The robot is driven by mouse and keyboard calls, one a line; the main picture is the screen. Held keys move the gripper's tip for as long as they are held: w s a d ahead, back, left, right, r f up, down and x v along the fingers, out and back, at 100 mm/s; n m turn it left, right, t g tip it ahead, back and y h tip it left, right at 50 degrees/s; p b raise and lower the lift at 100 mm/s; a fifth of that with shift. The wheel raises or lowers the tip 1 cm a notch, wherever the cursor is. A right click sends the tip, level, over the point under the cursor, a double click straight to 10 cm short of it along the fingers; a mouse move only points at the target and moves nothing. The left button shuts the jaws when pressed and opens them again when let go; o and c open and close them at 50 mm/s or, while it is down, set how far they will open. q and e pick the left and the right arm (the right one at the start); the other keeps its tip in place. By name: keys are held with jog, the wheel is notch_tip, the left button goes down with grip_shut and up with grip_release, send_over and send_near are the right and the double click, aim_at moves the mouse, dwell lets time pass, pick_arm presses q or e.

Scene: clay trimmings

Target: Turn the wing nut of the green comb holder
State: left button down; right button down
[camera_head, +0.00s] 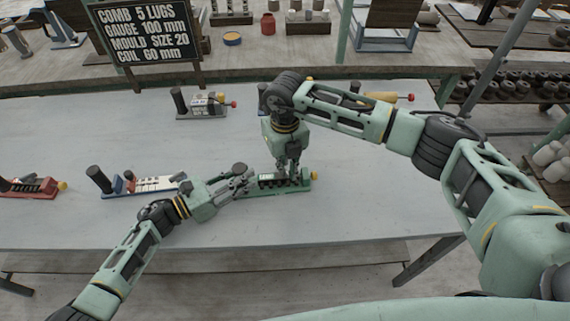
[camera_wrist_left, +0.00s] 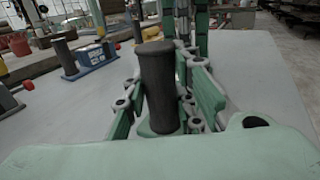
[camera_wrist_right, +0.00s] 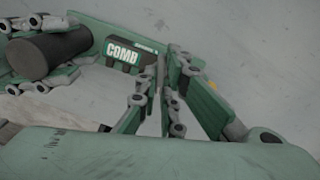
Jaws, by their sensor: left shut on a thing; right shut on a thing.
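The green comb holder (camera_head: 304,184) lies on the grey table in front of me, with a yellow knob (camera_head: 314,175) at its right end. It also shows in the right wrist view (camera_wrist_right: 92,42) with a COMB label. My left gripper (camera_head: 240,180) is shut around the dark upright post (camera_wrist_left: 160,88) at the holder's left end. I cannot make out the wing nut clearly.
A blue-and-white holder (camera_head: 146,185) and a red holder (camera_head: 28,187) lie to the left. A grey holder (camera_head: 203,106) with a red knob stands behind. A black sign (camera_head: 146,38) reads COMB 5 LUGS, GAUGE 100 mm, MOULD SIZE 20, COIL 60 mm. The table's front is clear.

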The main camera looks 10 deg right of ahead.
dwell(0.4)
jog(key=c, duration=1.9)
grip_release()
jog(key=shift+r, duration=0.1)
notch_tip(320, 180, up, 12)
pick_arm(q)
jog(key=c, duration=1.4)
grip_release()
